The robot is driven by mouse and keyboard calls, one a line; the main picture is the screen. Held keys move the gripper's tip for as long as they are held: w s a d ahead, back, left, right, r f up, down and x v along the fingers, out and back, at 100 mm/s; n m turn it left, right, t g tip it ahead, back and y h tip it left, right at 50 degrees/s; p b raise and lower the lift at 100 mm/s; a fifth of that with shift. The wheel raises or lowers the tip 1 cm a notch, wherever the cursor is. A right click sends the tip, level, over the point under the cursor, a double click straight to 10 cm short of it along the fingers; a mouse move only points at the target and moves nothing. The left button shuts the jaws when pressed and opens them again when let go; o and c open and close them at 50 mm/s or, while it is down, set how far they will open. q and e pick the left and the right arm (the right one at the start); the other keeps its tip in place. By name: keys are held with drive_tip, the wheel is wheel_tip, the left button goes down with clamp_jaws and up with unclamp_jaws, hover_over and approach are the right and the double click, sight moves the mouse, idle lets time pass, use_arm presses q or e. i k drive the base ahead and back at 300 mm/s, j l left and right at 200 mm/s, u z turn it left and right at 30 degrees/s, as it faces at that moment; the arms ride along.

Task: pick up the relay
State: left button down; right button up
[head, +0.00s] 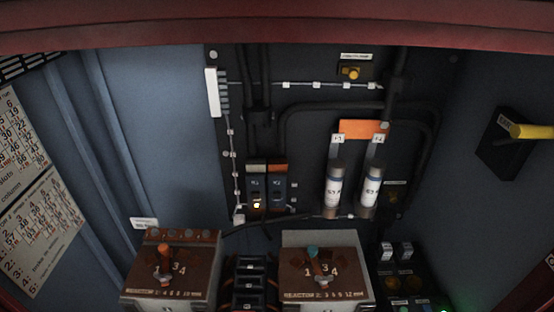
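Two small dark modules stand side by side on the black back panel in the head view, and they look like relays. The left module (256,187) has a small lit yellowish light near its bottom. The right module (278,187) has an orange-brown top and shows no light. Their labels are too small to read surely, and I cannot tell which one is the relay meant. Both sit upright in the panel. Neither of my grippers is in view.
Two cylindrical fuses (333,190) (371,187) stand right of the modules below an orange block (362,129). Two brown reactor boxes (171,270) (325,268) are in front, with a black stacked part (250,282) between them. A yellow handle (531,131) juts from the right wall.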

sight(405, 250)
drive_tip(key=z, duration=1.25)
